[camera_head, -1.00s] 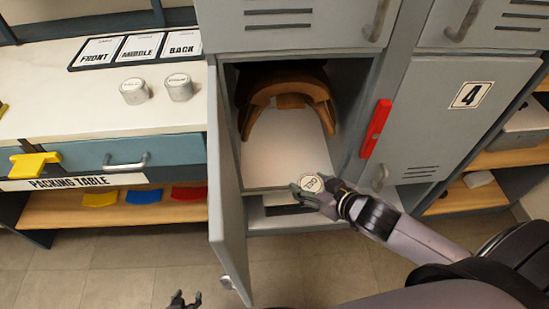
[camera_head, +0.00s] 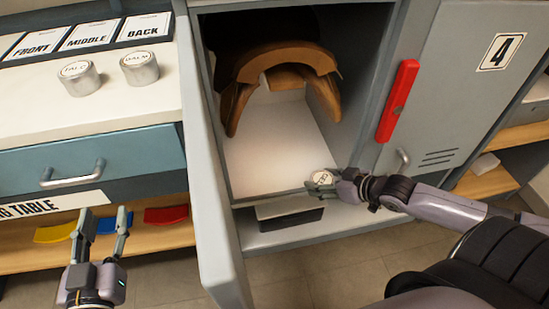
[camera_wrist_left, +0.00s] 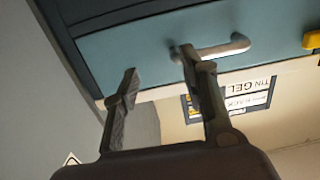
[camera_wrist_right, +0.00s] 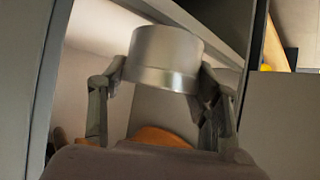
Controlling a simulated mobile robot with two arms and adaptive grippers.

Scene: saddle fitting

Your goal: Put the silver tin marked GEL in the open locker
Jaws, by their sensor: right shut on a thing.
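The silver GEL tin (camera_head: 322,179) is in my right gripper (camera_head: 330,184), at the front right of the open locker's mouth. In the right wrist view the tin (camera_wrist_right: 163,58) sits between the two fingers of the right gripper (camera_wrist_right: 160,88). The open locker (camera_head: 275,150) has a white floor and holds a brown saddle (camera_head: 285,62) towards its back. The label on the tin's lid is too small to read surely now. My left gripper (camera_head: 102,225) is open and empty in front of the packing table; its spread fingers also show in the left wrist view (camera_wrist_left: 160,88).
The locker's open door (camera_head: 207,170) stands at its left.

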